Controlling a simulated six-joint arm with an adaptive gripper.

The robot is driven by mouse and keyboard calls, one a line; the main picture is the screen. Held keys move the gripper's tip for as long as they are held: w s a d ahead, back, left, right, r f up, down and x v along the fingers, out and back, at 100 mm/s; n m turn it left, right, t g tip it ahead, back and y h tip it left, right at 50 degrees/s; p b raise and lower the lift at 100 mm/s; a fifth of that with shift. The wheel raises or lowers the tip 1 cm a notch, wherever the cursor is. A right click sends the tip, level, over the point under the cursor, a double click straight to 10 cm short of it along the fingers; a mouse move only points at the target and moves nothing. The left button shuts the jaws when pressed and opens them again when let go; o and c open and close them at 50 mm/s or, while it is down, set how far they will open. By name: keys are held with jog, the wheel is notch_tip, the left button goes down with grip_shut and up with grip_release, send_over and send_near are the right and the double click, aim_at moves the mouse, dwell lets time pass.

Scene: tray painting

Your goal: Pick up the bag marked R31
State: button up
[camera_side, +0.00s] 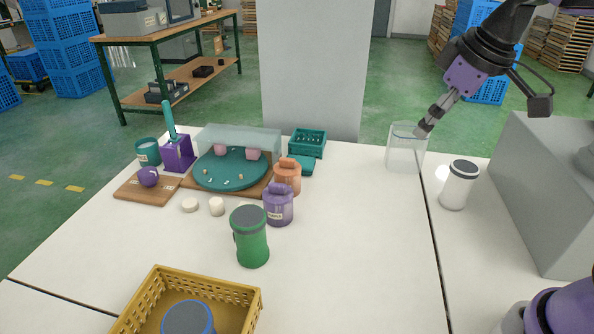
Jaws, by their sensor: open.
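No marking R31 can be read in this view. Two rounded, bag-like or jar-like containers stand near the middle of the table. One is purple (278,207) with a pale label too small to read. The other is orange (287,176), just behind it, with a small label. I cannot tell for sure whether either is a bag. My gripper (428,124) is at the upper right, pointing down and left, near the top of a clear beaker. It is well away from both containers, open, with nothing seen in it.
A clear beaker (405,157) and a white dark-lidded jar (458,186) stand at right. A green canister (250,238) is in front of the purple container. A yellow basket (251,304) is at the front. A teal turntable (207,179) lies behind. The table's right-centre is clear.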

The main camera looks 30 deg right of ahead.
jog(key=w+d+f+n+g, duration=0.2)
jog(key=w+d+n, duration=0.2)
jog(key=w+d, duration=0.5)
jog(key=n, duration=0.3)
send_near(408, 138)
notch_tip(408, 138, down, 5)
jog(key=w+d, duration=0.3)
jog(key=shift+g, duration=0.3)
jog(key=f, duration=0.4)
jog(key=w+f, duration=0.1)
jog(key=f, duration=0.1)
jog(key=shift+a+f, duration=0.1)
jog(key=shift+f, duration=0.15)
jog(key=c, duration=0.8)
